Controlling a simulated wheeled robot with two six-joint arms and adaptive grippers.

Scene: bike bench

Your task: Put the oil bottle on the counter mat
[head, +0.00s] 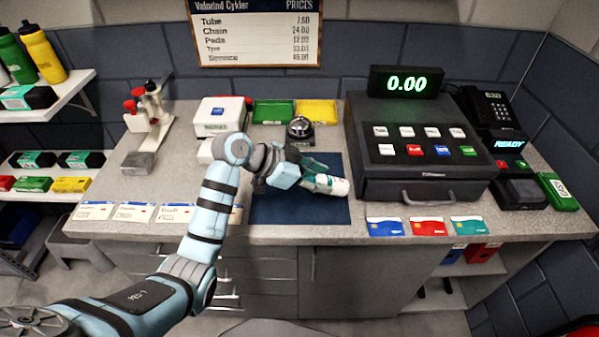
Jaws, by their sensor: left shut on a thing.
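The dark blue counter mat (300,210) lies flat on the grey counter, near its front edge. My left gripper (312,180) is over the mat and shut on a white bottle with some teal on it, which appears to be the oil bottle (338,187). The bottle lies on its side, its white end pointing right. I cannot tell whether it touches the mat or is held just above it. The gripper hides part of the bottle, and my left arm covers the mat's left edge. My right gripper is not in view.
A cash register (425,150) stands right of the mat, with several cards in front. A bell (300,128), a green tray (273,112) and a yellow tray (316,112) sit behind. Paper cards (133,211) lie left. A white box (222,116) stands behind the arm.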

